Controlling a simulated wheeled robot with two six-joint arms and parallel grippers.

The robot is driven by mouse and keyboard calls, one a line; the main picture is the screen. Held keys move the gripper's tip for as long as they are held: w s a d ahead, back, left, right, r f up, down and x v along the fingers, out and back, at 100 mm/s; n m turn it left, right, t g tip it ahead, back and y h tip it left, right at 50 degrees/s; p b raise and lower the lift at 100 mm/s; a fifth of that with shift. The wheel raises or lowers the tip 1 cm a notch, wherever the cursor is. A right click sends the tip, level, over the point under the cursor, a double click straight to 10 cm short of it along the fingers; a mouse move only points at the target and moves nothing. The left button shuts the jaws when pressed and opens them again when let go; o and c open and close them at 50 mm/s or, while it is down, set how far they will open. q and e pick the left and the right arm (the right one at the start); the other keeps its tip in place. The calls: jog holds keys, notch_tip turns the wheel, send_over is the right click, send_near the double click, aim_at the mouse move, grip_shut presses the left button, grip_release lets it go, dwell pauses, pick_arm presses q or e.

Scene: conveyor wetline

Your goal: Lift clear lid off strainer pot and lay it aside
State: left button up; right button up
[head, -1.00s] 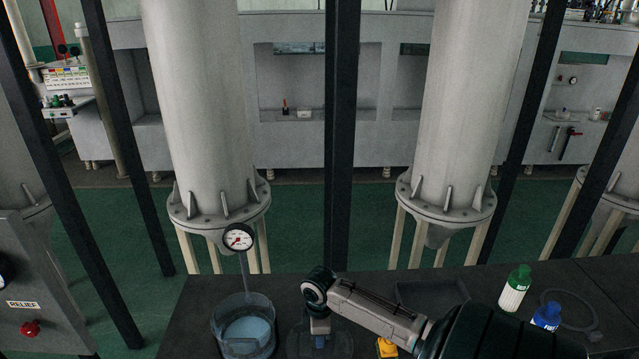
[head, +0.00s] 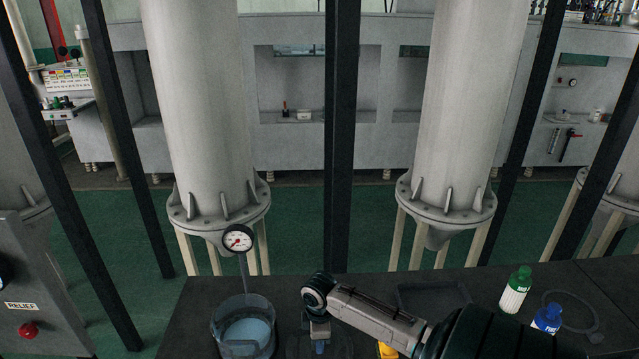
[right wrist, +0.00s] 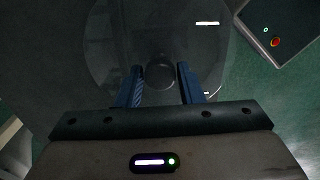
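A round clear lid (right wrist: 110,45) with a dark round knob (right wrist: 160,76) shows in the right wrist view. My right gripper's two blue fingers (right wrist: 160,82) stand on either side of the knob, apart, with a small gap on each side. In the head view my right gripper (head: 319,346) points down over a faint clear round shape (head: 340,343) on the dark table. A clear pot (head: 243,347) with pale blue contents stands to its left. I cannot tell which vessel, if any, is under the lid. My left gripper is not in view.
A dial gauge (head: 237,238) rises on a stem from the clear pot. A shallow dark tray (head: 432,296), a green-capped bottle (head: 515,290), a blue-capped bottle (head: 547,318) and a yellow object (head: 386,349) are on the dark table (head: 290,290). Dark posts stand beyond.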

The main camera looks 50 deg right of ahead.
jog(key=o, duration=0.3)
jog(key=shift+o, duration=0.2)
jog(key=shift+r, duration=0.15)
notch_tip(320, 180, up, 11)
jog(key=b, duration=0.1)
jog(key=shift+f, duration=0.2)
